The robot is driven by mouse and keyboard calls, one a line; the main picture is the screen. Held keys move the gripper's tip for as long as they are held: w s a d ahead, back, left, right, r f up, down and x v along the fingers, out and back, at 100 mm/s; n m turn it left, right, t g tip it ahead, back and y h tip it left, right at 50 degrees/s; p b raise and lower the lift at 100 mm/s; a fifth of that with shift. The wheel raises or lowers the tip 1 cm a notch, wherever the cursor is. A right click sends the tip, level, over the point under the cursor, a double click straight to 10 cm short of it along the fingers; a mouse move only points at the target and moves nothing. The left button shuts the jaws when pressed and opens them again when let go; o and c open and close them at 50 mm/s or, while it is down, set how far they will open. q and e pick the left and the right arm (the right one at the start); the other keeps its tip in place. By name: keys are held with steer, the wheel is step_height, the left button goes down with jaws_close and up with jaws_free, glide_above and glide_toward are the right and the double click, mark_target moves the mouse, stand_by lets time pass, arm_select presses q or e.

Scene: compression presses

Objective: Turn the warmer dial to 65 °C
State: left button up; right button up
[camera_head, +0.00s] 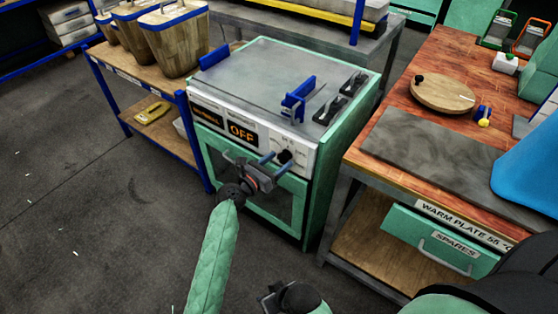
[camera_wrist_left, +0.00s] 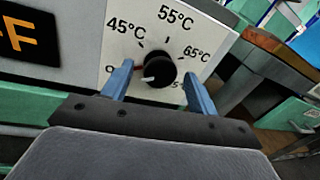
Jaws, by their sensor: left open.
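The warmer (camera_head: 255,130) is a mint-green cabinet with a white front panel. Its display (camera_head: 242,132) reads OFF. The black dial (camera_head: 286,156) is at the right of the panel and is large in the left wrist view (camera_wrist_left: 160,68). Its white mark points left and slightly down, toward the O. The labels 45 °C, 55 °C and 65 °C (camera_wrist_left: 196,54) run clockwise around it. My left gripper (camera_wrist_left: 157,75) is open, with one blue finger on each side of the dial; I cannot tell if they touch it. My right gripper (camera_head: 270,297) is partly visible at the bottom edge.
A blue-framed shelf (camera_head: 190,140) with wooden bins stands left. Blue clamp-like parts (camera_head: 298,98) stand on the warmer's top.

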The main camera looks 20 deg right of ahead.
arm_select(q)
steer(key=shift+w+d, duration=0.25)
steer(key=shift+d, duration=0.15)
steer(key=c, duration=1)
